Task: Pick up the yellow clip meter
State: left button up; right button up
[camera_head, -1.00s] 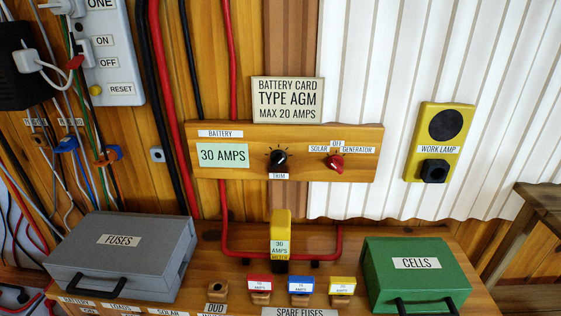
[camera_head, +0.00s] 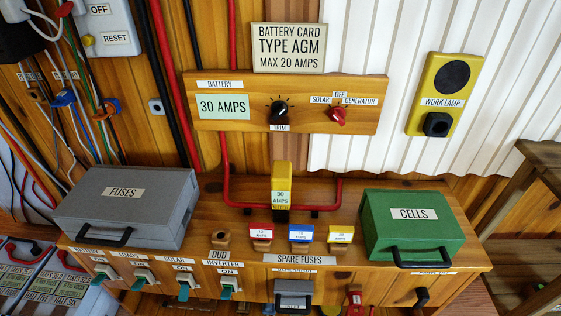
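The yellow clip meter (camera_head: 282,178) stands upright at the back of the wooden bench top, with a pale label reading 30 AMPS and a black lower part. It is at the red cable (camera_head: 240,205) that runs along the back of the bench; whether it is clipped around the cable I cannot tell. Neither of my grippers shows in the head view.
A grey FUSES box (camera_head: 128,205) stands left of the meter and a green CELLS box (camera_head: 414,228) right. Red, blue and yellow spare fuses (camera_head: 301,234) sit in front of it. A wooden control panel (camera_head: 230,122) hangs above. A stool or table (camera_head: 530,220) stands at right.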

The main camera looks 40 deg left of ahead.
aim_at(280, 178)
jog(key=u, duration=1.4)
